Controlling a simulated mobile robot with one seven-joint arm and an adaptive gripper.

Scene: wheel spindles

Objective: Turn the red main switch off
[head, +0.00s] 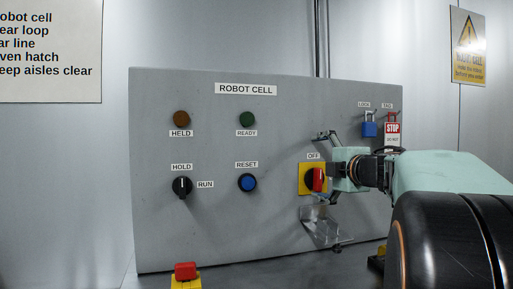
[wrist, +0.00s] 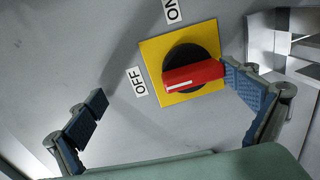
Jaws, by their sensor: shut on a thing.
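The red main switch (head: 318,180) sits on a yellow plate (head: 303,172) on the grey panel. In the wrist view its red handle (wrist: 193,75) lies across a black disc, one end towards the OFF label (wrist: 138,81). The ON label (wrist: 171,10) is to the side, off the handle's line; the head view does not show it. My gripper (wrist: 172,100) is at the switch. Its right finger pad is against the handle's far end from OFF. Its left pad shows to the left, with panel visible between it and the handle.
A blue padlock (head: 369,129) and a red STOP tag (head: 392,129) hang above my arm. A metal bracket (head: 320,226) sits below the switch. The HOLD/RUN knob (head: 182,187) and blue RESET button (head: 247,183) are left. A red-topped yellow box (head: 186,274) stands in front.

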